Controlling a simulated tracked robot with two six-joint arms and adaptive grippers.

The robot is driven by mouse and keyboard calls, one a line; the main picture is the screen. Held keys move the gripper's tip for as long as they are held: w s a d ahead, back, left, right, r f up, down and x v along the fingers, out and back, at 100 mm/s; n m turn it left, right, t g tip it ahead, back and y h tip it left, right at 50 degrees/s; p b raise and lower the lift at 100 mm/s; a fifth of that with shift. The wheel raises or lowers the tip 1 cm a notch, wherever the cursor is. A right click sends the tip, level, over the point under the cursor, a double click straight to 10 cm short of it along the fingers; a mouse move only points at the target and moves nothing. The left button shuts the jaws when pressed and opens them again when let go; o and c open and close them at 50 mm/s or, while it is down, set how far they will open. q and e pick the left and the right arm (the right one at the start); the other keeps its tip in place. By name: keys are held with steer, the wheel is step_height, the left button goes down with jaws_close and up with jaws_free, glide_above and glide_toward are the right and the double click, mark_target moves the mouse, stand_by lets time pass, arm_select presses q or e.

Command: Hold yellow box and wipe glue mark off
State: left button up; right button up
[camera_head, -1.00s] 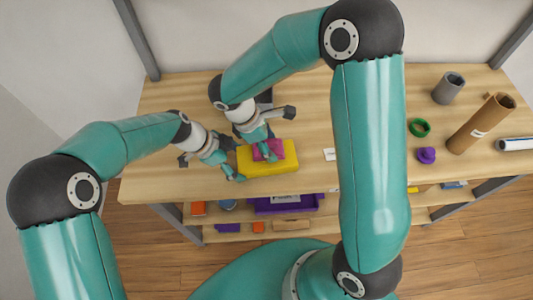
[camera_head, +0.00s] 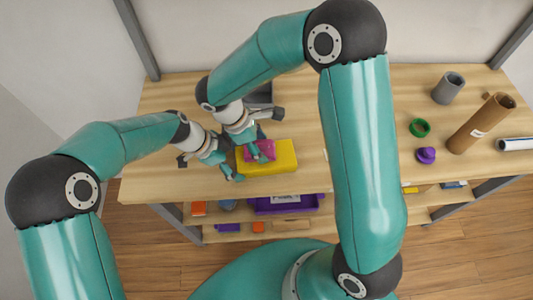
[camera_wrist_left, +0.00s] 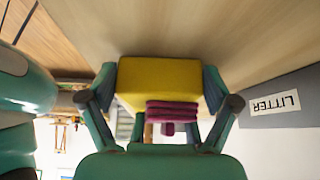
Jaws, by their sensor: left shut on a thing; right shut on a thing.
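The yellow box (camera_head: 284,158) lies on the wooden table near its front edge. My left gripper (camera_head: 235,165) is shut on the left end of the box; in the left wrist view the yellow box (camera_wrist_left: 160,72) sits between its two fingers. My right gripper (camera_head: 258,152) is shut on a folded magenta cloth (camera_head: 266,147), over the left part of the box top. The cloth (camera_wrist_left: 172,110) also shows against the box in the left wrist view. I see no glue mark; the cloth and fingers hide part of the top.
A grey bin marked LITTER (camera_wrist_left: 275,105) shows in the left wrist view. At the right of the table stand a grey cup (camera_head: 447,90), a green ring (camera_head: 419,128), a purple object (camera_head: 426,155) and a brown tube (camera_head: 480,125). A purple tray (camera_head: 285,205) is on the shelf below.

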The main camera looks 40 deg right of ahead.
mark_target(274, 146)
steer(key=shift+a+f, duration=0.1)
steer(key=shift+a, duration=0.1)
steer(key=shift+s+d, duration=0.3)
steer(key=shift+d, duration=0.35)
steer(key=shift+s+d, duration=0.3)
steer(key=shift+d, duration=0.3)
steer(key=shift+s+d, duration=0.3)
steer(key=shift+d, duration=0.35)
steer(key=shift+w+a, duration=0.1)
steer(key=shift+w+a, duration=0.3)
steer(key=shift+a, duration=0.35)
steer(key=shift+w+a, duration=0.3)
steer(key=shift+a, duration=0.3)
steer(key=shift+w+a, duration=0.3)
steer(key=shift+a, duration=0.35)
steer(key=shift+s+d, duration=0.35)
steer(key=shift+d, duration=0.35)
steer(key=shift+s+d, duration=0.3)
steer(key=shift+d, duration=0.35)
steer(key=shift+s+d, duration=0.35)
steer(key=shift+d, duration=0.35)
steer(key=shift+a, duration=0.1)
steer(key=shift+w+a, duration=0.35)
steer(key=shift+a, duration=0.3)
steer(key=shift+w+a, duration=0.3)
steer(key=shift+a, duration=0.35)
steer(key=shift+w+a, duration=0.35)
steer(key=shift+a, duration=0.3)
